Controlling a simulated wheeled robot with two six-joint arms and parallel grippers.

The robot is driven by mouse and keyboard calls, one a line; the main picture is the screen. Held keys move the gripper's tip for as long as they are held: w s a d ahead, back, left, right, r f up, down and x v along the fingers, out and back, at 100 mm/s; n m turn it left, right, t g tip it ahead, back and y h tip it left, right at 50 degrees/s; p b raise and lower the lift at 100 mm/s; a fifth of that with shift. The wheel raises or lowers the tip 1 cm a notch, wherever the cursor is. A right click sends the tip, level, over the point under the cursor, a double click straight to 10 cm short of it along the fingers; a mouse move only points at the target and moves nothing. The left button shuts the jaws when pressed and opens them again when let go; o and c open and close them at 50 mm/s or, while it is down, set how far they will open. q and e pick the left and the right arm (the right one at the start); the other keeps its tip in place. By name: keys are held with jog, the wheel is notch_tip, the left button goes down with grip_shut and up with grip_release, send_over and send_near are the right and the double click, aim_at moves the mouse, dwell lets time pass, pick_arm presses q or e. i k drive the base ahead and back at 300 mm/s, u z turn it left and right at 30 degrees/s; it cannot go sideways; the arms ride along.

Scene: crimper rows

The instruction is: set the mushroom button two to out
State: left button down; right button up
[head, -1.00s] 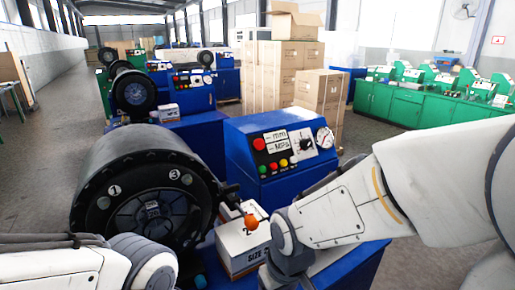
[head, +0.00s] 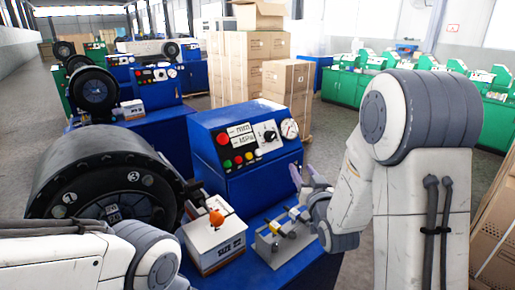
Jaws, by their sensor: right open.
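The red mushroom button (head: 223,139) is at the upper left of the blue control panel (head: 207,121), on the near crimping machine. Whether it is pressed in or out is too small to tell. My right gripper (head: 305,176) is open and empty, below and to the right of the panel, apart from the button. Its two pale fingers point up and away from me. My left arm enters at the lower left, but its gripper is out of sight.
Smaller coloured buttons, a black knob (head: 269,135) and a gauge (head: 289,128) share the panel. A black crimper head (head: 100,170) stands left. A white box (head: 212,245), an orange ball (head: 216,217) and a small metal rack (head: 270,248) are in front.

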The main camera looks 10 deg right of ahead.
aim_at(222, 138)
jog(key=z, duration=2.15)
jog(key=i, duration=0.7)
jog(key=u, duration=3)
